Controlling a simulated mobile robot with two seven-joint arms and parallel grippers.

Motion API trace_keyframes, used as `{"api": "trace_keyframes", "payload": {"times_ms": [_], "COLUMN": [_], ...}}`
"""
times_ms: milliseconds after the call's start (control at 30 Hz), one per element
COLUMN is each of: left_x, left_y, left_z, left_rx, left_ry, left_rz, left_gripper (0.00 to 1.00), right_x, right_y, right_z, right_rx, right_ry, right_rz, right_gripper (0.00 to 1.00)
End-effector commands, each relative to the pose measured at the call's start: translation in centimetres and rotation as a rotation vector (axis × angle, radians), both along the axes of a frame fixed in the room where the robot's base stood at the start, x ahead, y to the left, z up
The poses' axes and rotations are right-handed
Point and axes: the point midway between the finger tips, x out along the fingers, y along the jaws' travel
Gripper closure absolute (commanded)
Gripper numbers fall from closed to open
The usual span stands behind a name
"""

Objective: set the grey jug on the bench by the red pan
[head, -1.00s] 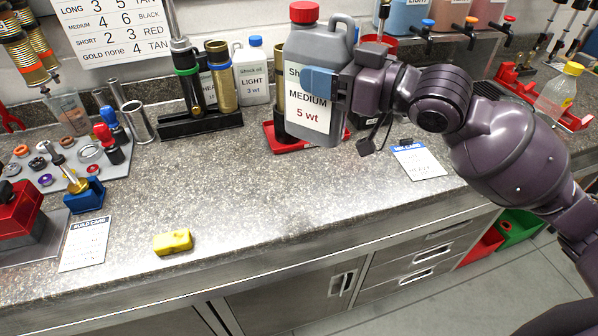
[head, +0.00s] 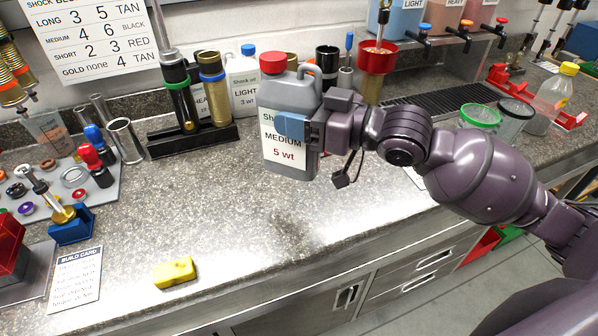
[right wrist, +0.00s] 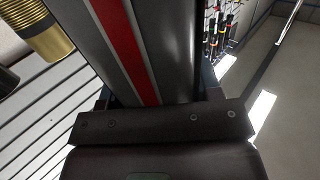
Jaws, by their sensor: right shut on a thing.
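The grey jug (head: 290,97) has a red cap and a white label reading "MEDIUM 5 wt". It is upright near the middle of the head view. My right gripper (head: 302,128) is shut on it, with a blue finger pad across the label side. A dark patch like a shadow lies on the bench (head: 225,215) in front, and the jug seems to be held above the bench. I see no low red pan clearly now; the jug and gripper cover the area behind. In the right wrist view, a grey surface with a red stripe (right wrist: 125,50) fills the middle. My left gripper is not in view.
A black stand with shock bodies (head: 192,140) and a white LIGHT bottle (head: 243,82) stand behind left. A yellow block (head: 174,272) and build card (head: 76,278) lie front left. The bench's middle front is clear.

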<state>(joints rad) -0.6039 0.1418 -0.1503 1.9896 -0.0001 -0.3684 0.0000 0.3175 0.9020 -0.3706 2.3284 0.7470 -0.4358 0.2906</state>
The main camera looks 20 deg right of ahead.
Motion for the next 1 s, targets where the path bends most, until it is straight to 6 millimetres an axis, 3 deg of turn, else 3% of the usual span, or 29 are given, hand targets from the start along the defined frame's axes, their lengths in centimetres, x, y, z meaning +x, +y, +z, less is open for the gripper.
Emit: {"api": "trace_keyframes", "payload": {"times_ms": [233, 533, 800, 1000], "left_x": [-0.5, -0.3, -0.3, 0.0], "left_y": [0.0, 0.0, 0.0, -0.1], "left_z": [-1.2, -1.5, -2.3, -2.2], "left_rx": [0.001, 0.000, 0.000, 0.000], "left_ry": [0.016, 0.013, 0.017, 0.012], "left_rz": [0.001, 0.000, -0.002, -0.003], "left_gripper": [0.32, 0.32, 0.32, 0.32], "right_x": [0.0, 0.0, 0.0, 0.0], "right_y": [0.0, 0.0, 0.0, 0.0], "right_z": [-4.7, -6.8, -10.7, -12.0], "right_rx": [0.002, 0.002, 0.003, 0.004], "right_ry": [-0.001, -0.003, -0.001, -0.003], "right_rz": [0.000, 0.001, 0.001, 0.001], "right_gripper": [0.85, 0.85, 0.85, 0.85]}}
